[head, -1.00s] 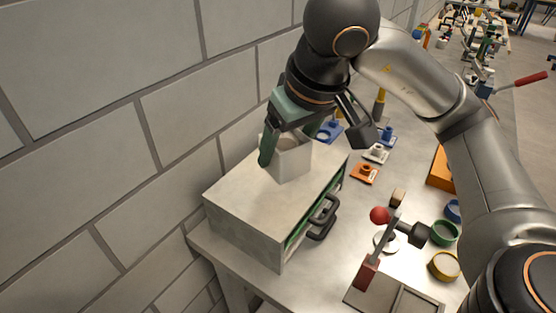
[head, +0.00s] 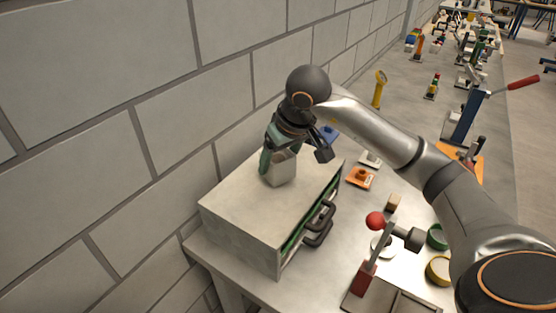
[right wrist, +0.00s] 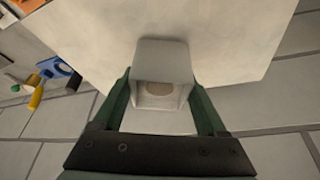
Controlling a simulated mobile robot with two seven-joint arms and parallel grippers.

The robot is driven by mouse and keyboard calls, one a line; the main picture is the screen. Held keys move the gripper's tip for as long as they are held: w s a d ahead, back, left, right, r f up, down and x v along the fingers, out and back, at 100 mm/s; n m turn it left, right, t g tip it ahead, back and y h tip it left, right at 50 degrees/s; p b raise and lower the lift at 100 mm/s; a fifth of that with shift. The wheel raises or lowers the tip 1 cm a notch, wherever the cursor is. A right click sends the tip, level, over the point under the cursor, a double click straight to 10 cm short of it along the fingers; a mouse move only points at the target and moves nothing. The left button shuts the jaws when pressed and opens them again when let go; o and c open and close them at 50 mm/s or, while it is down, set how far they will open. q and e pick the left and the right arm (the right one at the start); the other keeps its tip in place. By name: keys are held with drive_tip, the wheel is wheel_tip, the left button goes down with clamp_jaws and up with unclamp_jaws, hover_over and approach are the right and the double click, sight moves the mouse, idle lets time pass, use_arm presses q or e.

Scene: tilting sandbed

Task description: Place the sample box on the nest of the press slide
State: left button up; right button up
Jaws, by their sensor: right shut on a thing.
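The sample box (head: 282,173), a pale grey open-topped box, is at the top of the grey cabinet (head: 245,205) near its back end. My right gripper (head: 280,157) is shut on it, with green fingers on two opposite sides. In the right wrist view the box (right wrist: 162,58) sits between the fingers (right wrist: 160,100), and a round tan patch shows inside it. I cannot tell whether the box touches the cabinet top. A blue press (head: 464,118) with a red handle stands at the far right, with an orange part at its foot. Its nest cannot be made out. My left gripper is out of view.
The block wall (head: 110,100) runs close along the left of the cabinet. Dark handles (head: 320,222) stick out of its front.

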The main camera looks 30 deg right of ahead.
drive_tip(key=shift+f, duration=0.35)
drive_tip(key=shift+f, duration=0.25)
drive_tip(key=o, duration=1.6)
drive_tip(key=shift+c, duration=0.2)
drive_tip(key=shift+r, duration=0.1)
